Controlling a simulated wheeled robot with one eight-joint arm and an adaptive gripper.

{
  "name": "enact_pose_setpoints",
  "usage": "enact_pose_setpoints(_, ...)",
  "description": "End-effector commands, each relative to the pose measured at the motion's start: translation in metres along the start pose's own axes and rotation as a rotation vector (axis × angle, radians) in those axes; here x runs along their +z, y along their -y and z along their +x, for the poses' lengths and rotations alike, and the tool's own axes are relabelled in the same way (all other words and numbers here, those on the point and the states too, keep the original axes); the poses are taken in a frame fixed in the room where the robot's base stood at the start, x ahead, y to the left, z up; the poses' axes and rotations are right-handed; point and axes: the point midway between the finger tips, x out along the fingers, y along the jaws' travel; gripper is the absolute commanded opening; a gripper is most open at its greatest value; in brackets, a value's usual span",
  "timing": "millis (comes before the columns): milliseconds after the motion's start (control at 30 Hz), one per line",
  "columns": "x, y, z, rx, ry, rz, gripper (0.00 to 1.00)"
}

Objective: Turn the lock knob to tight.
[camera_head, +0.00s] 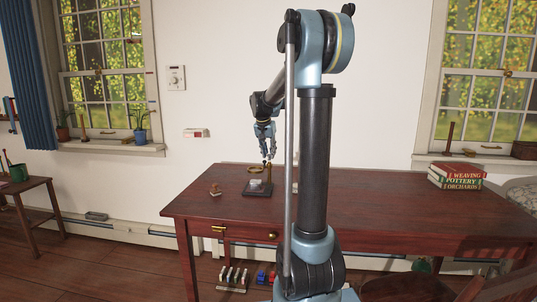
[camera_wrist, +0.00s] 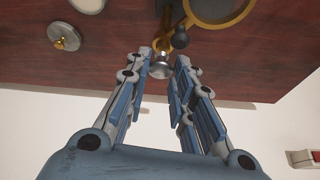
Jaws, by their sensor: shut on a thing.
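A small stand with a dark square base (camera_head: 258,188) and a brass ring (camera_head: 256,169) stands on the desk. In the wrist view the brass ring (camera_wrist: 246,12) is at the top right, and a silver knob (camera_wrist: 160,68) sits on the stand's brass post. This looks like the lock knob. A black ball-shaped knob (camera_wrist: 181,40) is just right of it. My gripper (camera_head: 267,158) points down at the top of the stand. In the wrist view my gripper (camera_wrist: 163,60) has its fingertips on either side of the silver knob, shut on it. No tightness marking is readable.
The red-brown desk (camera_head: 350,200) is mostly clear. A small piece (camera_head: 215,190) lies left of the stand. Stacked books (camera_head: 455,177) lie at the desk's right end. The wrist view also shows a grey disc with a brass knob (camera_wrist: 64,38) and a pale round thing (camera_wrist: 88,4).

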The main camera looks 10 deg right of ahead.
Motion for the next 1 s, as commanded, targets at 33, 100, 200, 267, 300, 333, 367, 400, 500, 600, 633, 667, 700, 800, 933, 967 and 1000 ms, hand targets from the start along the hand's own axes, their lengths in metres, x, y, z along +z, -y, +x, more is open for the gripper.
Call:
enact_pose_setpoints(33,0.0011,0.0015,0.0,0.004,0.002,0.013,0.0)
enact_pose_setpoints(100,0.0009,0.0015,0.0,0.011,0.002,0.03,0.0)
enact_pose_setpoints(200,0.0009,0.0016,0.0001,0.018,0.001,0.047,0.0)
enact_pose_setpoints(267,0.001,0.0016,0.0001,0.02,0.002,0.052,0.0)
enact_pose_setpoints(300,0.001,0.0016,0.0001,0.021,0.002,0.055,0.0)
enact_pose_setpoints(333,0.001,0.0017,0.0001,0.022,0.002,0.056,0.0)
enact_pose_setpoints(367,0.001,0.0017,0.0001,0.022,0.002,0.057,0.0)
enact_pose_setpoints(400,0.0011,0.0017,0.0001,0.022,0.002,0.058,0.0)
enact_pose_setpoints(500,0.0011,0.0017,0.0001,0.022,0.002,0.058,0.0)
enact_pose_setpoints(600,0.0012,0.0017,0.0001,0.022,0.002,0.058,0.0)
enact_pose_setpoints(633,0.0011,0.0018,0.0001,0.022,0.002,0.058,0.0)
enact_pose_setpoints(667,0.0012,0.0018,0.0001,0.022,0.002,0.057,0.0)
enact_pose_setpoints(700,0.0011,0.0018,0.0001,0.022,0.002,0.057,0.27)
enact_pose_setpoints(800,0.001,0.0016,0.0001,0.022,0.002,0.057,0.42)
enact_pose_setpoints(933,0.0007,0.0014,0.0,0.023,0.001,0.057,0.42)
enact_pose_setpoints(967,0.0007,0.0014,0.0001,0.023,0.001,0.057,0.42)
enact_pose_setpoints(1000,0.0006,0.0013,0.0,0.023,0.001,0.057,0.42)
